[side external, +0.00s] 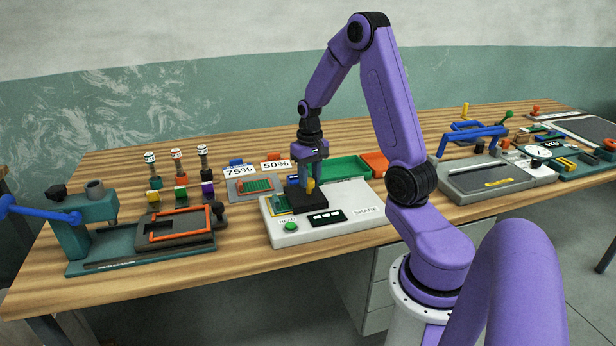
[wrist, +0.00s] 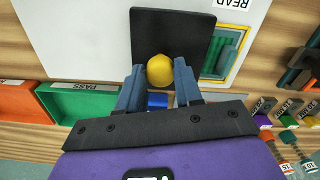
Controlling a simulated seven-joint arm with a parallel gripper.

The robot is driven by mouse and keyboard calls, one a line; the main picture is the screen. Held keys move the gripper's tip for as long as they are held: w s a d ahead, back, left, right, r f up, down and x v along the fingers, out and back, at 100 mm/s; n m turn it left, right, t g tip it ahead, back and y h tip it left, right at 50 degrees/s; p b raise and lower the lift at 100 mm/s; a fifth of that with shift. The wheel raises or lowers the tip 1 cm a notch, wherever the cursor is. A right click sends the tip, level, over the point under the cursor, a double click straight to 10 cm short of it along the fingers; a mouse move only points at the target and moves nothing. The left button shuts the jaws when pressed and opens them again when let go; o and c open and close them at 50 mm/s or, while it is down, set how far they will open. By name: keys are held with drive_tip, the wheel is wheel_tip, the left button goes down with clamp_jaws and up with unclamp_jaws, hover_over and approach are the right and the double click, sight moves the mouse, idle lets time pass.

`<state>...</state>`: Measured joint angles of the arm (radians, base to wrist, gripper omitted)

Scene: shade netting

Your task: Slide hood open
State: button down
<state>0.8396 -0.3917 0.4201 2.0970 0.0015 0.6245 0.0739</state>
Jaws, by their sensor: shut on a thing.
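The hood (side external: 308,201) is a flat black plate on the pale SHADE reader box (side external: 345,215). It fills the top middle of the wrist view (wrist: 172,25). A yellow knob (side external: 310,186) stands on it. My gripper (side external: 305,182) points down at the hood, with its blue-grey fingers shut on the yellow knob (wrist: 160,70). A green window in a yellow frame (wrist: 226,52) shows beside the hood in the wrist view. Its strip nearest the hood is out of sight, and I cannot tell how much the hood covers.
A green PASS tray (side external: 345,168) and an orange tray (side external: 376,163) stand behind the box. A grey holder with green netting (side external: 256,186) sits behind it to the left. A teal press (side external: 95,235) stands at far left. Bare wood separates press and box.

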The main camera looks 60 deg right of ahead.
drive_tip(key=s+d, duration=0.9)
drive_tip(key=c, duration=0.8)
unclamp_jaws()
drive_tip(key=shift+o, duration=0.2)
drive_tip(key=shift+w+r, duration=0.1)
drive_tip(key=shift+r, duration=0.5)
wheel_tip(320, 180, up, 16)
drive_tip(key=shift+r, duration=0.2)
drive_tip(key=shift+a, duration=0.1)
